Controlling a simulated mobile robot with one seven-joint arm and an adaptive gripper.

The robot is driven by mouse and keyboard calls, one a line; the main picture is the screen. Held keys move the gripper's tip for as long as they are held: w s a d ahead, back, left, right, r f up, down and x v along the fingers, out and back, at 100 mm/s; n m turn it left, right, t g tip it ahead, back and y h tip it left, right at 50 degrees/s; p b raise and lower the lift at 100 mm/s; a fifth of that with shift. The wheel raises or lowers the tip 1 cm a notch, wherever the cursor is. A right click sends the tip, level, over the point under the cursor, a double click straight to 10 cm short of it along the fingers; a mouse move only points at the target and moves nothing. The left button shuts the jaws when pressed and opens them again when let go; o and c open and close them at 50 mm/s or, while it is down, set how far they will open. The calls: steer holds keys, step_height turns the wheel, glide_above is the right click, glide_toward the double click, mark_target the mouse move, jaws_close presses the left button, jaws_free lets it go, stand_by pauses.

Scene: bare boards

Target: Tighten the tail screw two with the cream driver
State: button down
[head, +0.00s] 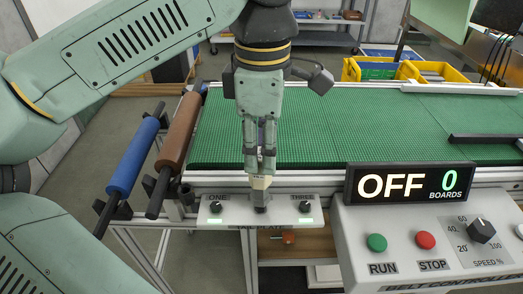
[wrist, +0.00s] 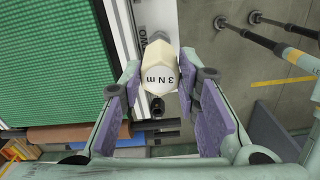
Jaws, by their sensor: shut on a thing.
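My gripper (head: 260,168) points straight down over the tail plate (head: 232,216) and is shut on the cream driver (head: 261,183). In the wrist view the cream driver (wrist: 159,58) sits between the fingertips, with "3 Nm" on its end. The driver looks upright; its dark lower end is at the middle of the plate, between screw one (head: 215,207) and screw three (head: 305,206). Screw two is hidden behind the driver's lower end, so I cannot tell if the bit is seated. Lit green bars show under screws one and three.
A green conveyor belt (head: 330,125) lies behind the plate. A control box (head: 430,240) with RUN and STOP buttons stands at right, its display (head: 405,185) reading OFF and 0 boards. Blue (head: 133,158) and brown (head: 180,142) rollers are at left. Yellow crates (head: 435,73) stand behind.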

steer(key=n, duration=0.3)
steer(key=shift+n, duration=0.3)
steer(key=shift+f+b, duration=1)
steer(key=shift+f, duration=0.35)
stand_by(0.5)
steer(key=shift+r, duration=0.1)
